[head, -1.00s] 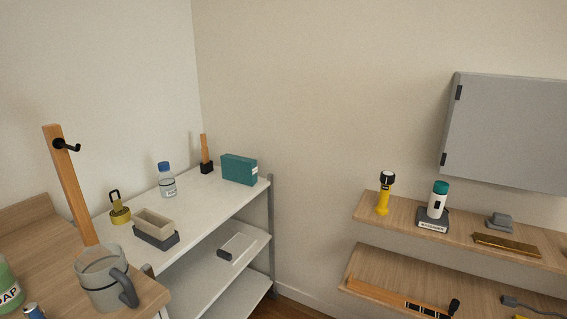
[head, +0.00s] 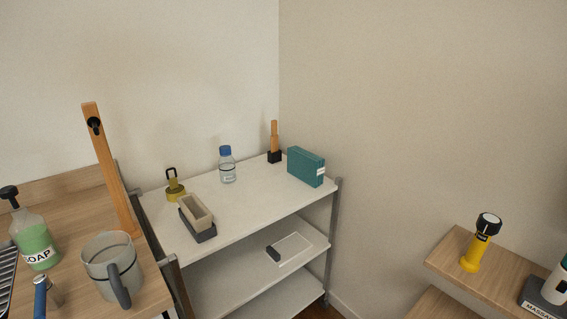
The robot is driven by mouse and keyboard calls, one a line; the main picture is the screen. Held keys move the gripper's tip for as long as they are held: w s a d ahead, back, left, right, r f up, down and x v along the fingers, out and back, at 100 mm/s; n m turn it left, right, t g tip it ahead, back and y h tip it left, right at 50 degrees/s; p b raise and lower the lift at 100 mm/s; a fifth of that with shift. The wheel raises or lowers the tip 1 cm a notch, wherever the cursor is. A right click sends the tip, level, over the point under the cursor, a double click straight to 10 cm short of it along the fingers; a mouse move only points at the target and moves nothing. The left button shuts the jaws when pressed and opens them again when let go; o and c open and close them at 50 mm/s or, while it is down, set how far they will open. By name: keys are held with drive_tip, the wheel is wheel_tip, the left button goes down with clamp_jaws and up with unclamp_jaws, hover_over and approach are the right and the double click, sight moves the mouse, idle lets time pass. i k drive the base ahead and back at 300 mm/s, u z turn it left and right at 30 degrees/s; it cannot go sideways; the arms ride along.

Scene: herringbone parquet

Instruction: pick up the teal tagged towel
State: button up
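A teal block-shaped thing with a small white tag (head: 306,166) stands at the back right corner of the white shelf unit's top, in the head view. It looks like the teal tagged towel, folded, though its cloth texture cannot be made out. Nothing touches it. My gripper is not in view.
The white shelf top (head: 250,212) also bears a blue-capped bottle (head: 227,166), a brass padlock-like thing (head: 175,188), a beige block on a dark base (head: 197,216) and a wooden-handled thing (head: 274,145). A mug (head: 108,265) and soap bottle (head: 35,240) stand on the wooden counter at left.

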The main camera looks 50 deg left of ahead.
sight(308, 168)
drive_tip(key=u, duration=0.85)
drive_tip(key=i, duration=0.9)
drive_tip(key=u, duration=0.95)
